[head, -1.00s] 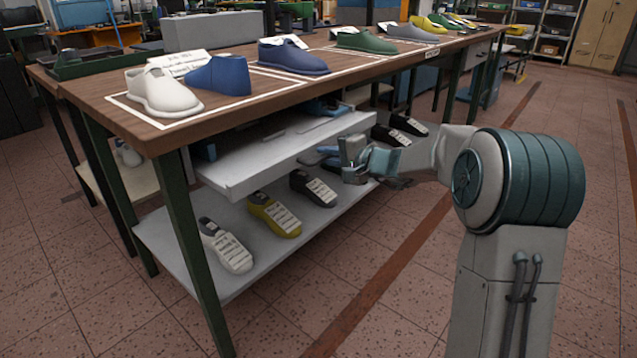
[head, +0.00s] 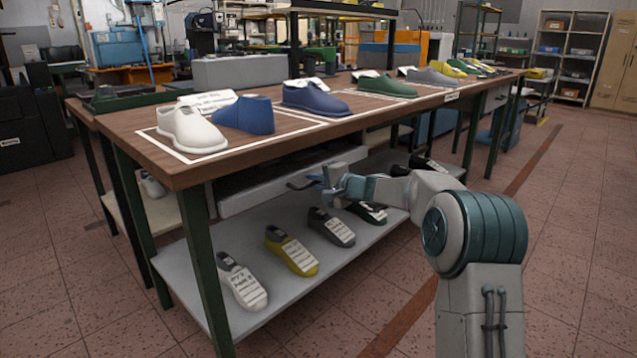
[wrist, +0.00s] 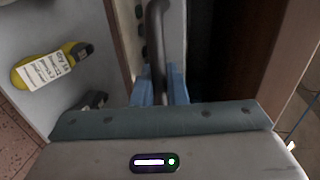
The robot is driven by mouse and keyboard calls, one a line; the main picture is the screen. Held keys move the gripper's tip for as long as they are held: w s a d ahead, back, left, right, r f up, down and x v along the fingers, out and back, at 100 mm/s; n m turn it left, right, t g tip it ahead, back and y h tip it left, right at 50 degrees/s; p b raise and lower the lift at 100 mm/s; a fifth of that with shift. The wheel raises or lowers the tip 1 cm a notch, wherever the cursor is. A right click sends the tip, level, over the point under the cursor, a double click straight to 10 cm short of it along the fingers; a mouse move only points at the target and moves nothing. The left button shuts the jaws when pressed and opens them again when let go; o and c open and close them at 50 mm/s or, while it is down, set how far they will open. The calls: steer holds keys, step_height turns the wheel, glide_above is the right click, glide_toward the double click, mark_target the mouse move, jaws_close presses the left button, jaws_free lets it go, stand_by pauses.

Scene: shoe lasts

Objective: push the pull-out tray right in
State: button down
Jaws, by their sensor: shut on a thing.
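The pull-out tray (head: 262,190) is a light grey slab under the wooden table top, its long front face roughly in line with the table's front side. I cannot tell whether any gap is left behind it. My gripper (head: 328,180) is at the tray's front, shut on its dark bar handle (head: 300,183). In the wrist view the blue fingers (wrist: 160,88) close around the curved handle (wrist: 156,35), with the pale tray front (wrist: 175,45) behind it.
The table (head: 185,172) carries several shoe lasts on top. The grey lower shelf (head: 190,275) holds more lasts, including a yellow one (head: 292,252), below my gripper. A green table leg (head: 205,270) stands left of the tray. The floor in front is clear.

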steer(key=c, duration=1.5)
jaws_free()
steer(key=shift+w+a+r, duration=0.15)
steer(key=shift+a, duration=0.1)
steer(key=shift+c, duration=0.2)
steer(key=shift+d, duration=0.1)
steer(key=p+v, duration=0.2)
steer(key=v, duration=1.1)
steer(key=shift+s+d, duration=0.25)
steer(key=shift+d, duration=0.1)
